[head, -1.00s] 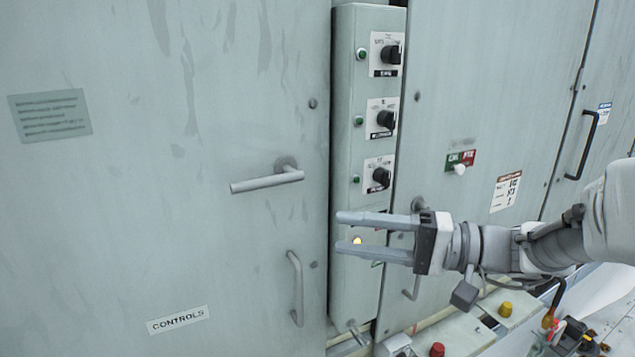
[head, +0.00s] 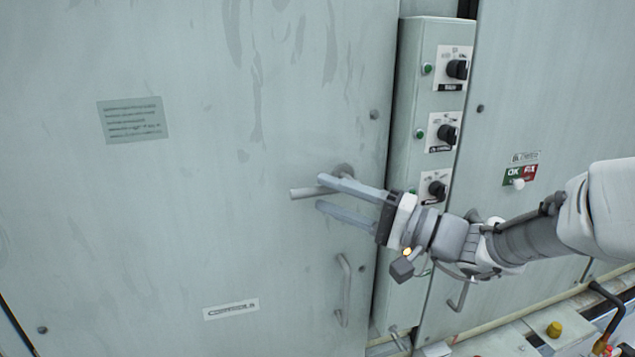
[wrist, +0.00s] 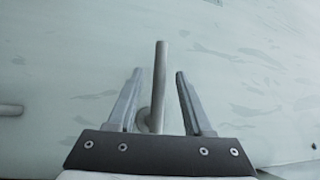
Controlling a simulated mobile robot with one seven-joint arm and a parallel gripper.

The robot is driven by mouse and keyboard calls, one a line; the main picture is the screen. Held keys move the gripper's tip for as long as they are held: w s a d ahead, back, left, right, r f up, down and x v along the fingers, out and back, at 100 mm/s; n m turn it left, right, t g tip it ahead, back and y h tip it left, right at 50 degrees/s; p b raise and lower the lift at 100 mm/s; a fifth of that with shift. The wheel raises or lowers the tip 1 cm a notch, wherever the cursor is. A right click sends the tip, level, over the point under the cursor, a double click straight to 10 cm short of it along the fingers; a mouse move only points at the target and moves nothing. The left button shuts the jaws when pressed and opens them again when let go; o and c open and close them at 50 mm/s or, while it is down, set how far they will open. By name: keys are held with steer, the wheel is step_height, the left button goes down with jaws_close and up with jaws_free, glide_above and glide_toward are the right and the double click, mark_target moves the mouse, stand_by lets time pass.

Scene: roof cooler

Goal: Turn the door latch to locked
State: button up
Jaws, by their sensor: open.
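The door latch is a grey lever (head: 303,193) on the pale green door marked CONTROLS. It lies about level, its free end pointing left from the round pivot at its right. My gripper (head: 321,194) is open at the lever, its fingers pointing left, and the upper finger hides part of the lever in the head view. In the wrist view the lever (wrist: 160,85) stands between the two fingers of my gripper (wrist: 158,75), with a gap visible on each side. No contact shows.
A fixed pull handle (head: 343,290) is below the latch; a handle end also shows at left in the wrist view (wrist: 10,110). A switch box (head: 418,90) with black knobs stands right of the door. The door (head: 200,220) left of the lever is clear.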

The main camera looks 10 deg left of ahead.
steer(key=shift+x, duration=1.5)
steer(key=shift+c, duration=0.3)
jaws_close()
